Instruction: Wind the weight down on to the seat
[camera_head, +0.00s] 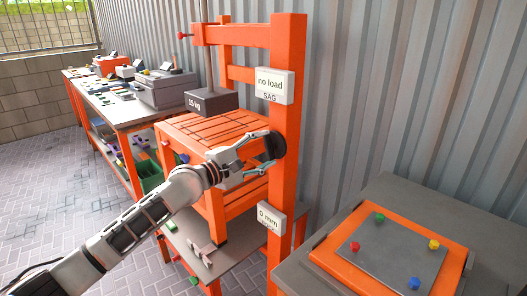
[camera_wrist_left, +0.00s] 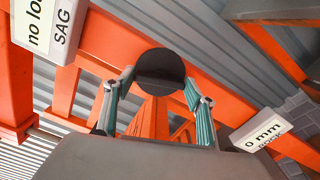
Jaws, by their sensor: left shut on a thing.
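The weight (camera_head: 212,103) is a dark grey block marked 15 kg. It hangs on a thin rod (camera_head: 209,60) from the orange frame, over the slatted orange seat (camera_head: 205,128). A small gap seems to lie under it, but contact is hard to judge. A round black knob (camera_head: 277,146) sits on the orange post, and it also shows in the left wrist view (camera_wrist_left: 160,64). My left gripper (camera_head: 264,152) is shut on the knob, one finger on each side, as the wrist view (camera_wrist_left: 160,85) shows. My right gripper is out of view.
The upper sign (camera_head: 275,85) reads "no load, SAG"; the lower one (camera_head: 271,218) reads "0 mm". A grey bench at the right holds an orange-edged plate (camera_head: 395,250) with coloured knobs. A long workbench (camera_head: 125,112) with tools stands behind left. Paved floor is free at the left.

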